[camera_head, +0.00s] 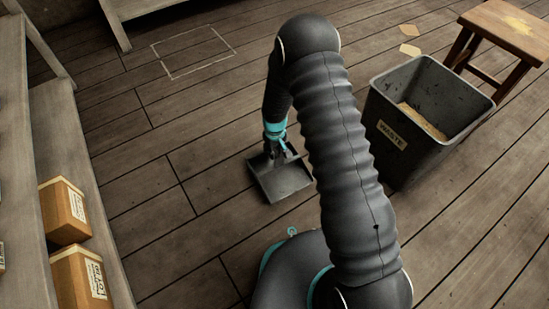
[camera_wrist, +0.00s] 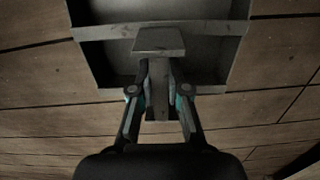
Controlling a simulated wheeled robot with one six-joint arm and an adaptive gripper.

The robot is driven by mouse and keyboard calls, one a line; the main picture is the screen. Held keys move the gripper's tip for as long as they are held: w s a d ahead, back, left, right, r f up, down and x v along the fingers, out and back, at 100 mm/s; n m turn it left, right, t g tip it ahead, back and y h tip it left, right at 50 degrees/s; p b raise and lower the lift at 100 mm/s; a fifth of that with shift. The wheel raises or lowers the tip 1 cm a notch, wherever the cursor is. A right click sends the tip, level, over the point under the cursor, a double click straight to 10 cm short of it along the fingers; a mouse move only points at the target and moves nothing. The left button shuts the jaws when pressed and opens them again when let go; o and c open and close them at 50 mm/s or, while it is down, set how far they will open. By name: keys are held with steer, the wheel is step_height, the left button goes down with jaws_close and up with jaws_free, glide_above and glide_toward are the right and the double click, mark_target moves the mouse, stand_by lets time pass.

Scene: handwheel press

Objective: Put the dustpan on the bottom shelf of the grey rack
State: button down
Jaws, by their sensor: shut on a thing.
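The dustpan (camera_head: 282,178) is dark grey with a flat square pan. In the head view it shows left of my arm, over the plank floor; I cannot tell whether it touches the floor. It also fills the top of the wrist view (camera_wrist: 105,62). My gripper (camera_wrist: 160,98) is shut on the dustpan's short handle, with one finger on each side. In the head view my gripper (camera_head: 279,148) is small and partly hidden by my own arm.
A waste bin (camera_head: 395,150) labelled WASTE stands at the right, with a wooden stool (camera_head: 505,35) behind it. A marked rectangle (camera_head: 195,52) lies on the floor at the back. The floor between is clear.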

mark_target(280, 166)
steer(key=shift+f+b, duration=0.35)
steer(key=shift+f, duration=1.45)
steer(key=shift+f, duration=0.1)
steer(key=c, duration=1.2)
jaws_free()
steer(key=shift+o, duration=0.2)
